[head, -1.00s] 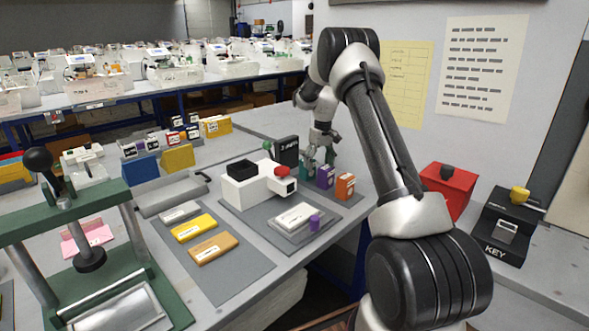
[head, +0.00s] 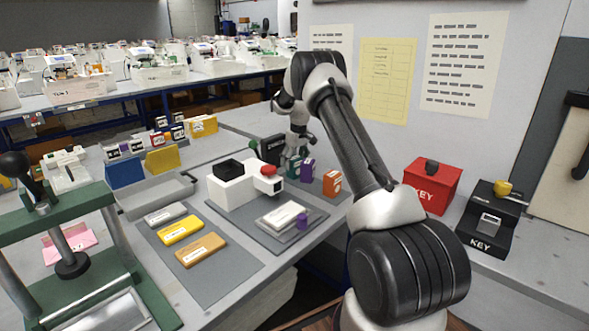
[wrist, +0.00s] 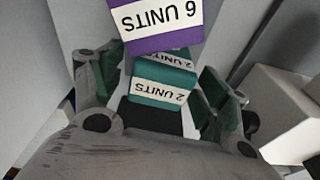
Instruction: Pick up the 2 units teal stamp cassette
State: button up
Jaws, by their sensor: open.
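The teal 2 units cassette (head: 292,168) stands upright at the left of a short row of cassettes near the table's right edge. In the wrist view its teal body with the white "2 UNITS" label (wrist: 160,85) lies between the fingers. My gripper (wrist: 158,98) is open, with one green-padded finger on each side of the cassette. A gap shows on the right; contact on the left is unclear. The cassette's lower part is hidden. In the head view my gripper (head: 294,154) is over the teal cassette and partly covers it.
The purple 6 units cassette (head: 307,170) stands close beside the teal one, with an orange cassette (head: 332,183) farther right. A black box (head: 272,149) and a white machine (head: 237,187) stand to the left. The wall rises behind my arm.

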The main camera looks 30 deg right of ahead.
jog(key=c, duration=1.1)
